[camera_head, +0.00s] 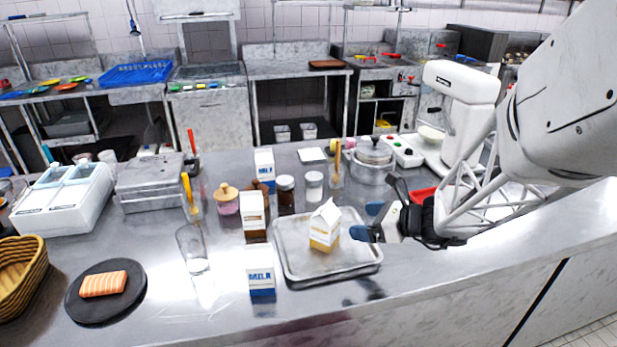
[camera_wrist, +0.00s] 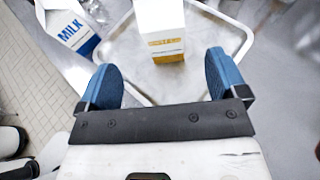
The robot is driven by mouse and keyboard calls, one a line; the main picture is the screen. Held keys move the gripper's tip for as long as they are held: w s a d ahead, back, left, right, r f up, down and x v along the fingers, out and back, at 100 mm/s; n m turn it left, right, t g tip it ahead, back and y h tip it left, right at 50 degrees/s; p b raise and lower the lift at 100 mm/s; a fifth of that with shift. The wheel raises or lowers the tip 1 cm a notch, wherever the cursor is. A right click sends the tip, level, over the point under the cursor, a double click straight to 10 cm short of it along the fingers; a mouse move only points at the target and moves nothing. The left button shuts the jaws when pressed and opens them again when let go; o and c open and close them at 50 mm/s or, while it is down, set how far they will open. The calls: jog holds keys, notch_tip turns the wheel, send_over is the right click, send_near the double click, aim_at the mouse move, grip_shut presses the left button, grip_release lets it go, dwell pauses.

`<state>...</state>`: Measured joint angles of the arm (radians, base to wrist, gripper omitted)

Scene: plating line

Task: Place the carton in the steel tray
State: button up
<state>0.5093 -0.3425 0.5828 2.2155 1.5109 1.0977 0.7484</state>
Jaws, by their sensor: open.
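A white carton with a yellow band (camera_head: 324,228) stands on the steel tray (camera_head: 352,262), near the tray's middle. In the wrist view the carton (camera_wrist: 162,22) stands on the tray (camera_wrist: 122,58), beyond and between my fingertips, with its top cut off by the frame. My gripper (camera_head: 371,222) is open and empty, at the right of the carton and apart from it, above the tray's right side. Its two blue fingers also show in the wrist view (camera_wrist: 163,78), with a clear gap between them.
A blue-and-white milk carton (camera_head: 261,279) stands left of the tray. A pot (camera_head: 373,160) is behind the tray. The counter's front right is clear.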

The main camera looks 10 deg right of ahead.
jog(key=s+a+r+n+g+h, duration=0.2)
jog(key=s+a+r+n+g, duration=0.15)
jog(key=s+a+n, duration=0.4)
jog(key=s+a+r+n+g+h, duration=0.35)
jog(key=s+n, duration=0.45)
jog(key=n, duration=0.3)
jog(key=s+d+r+n+h, duration=0.1)
jog(key=s+r+n+h, duration=0.2)
jog(key=n, duration=0.5)
jog(key=s+h, duration=0.1)
jog(key=s, duration=0.1)
jog(key=shift+s, duration=0.3)
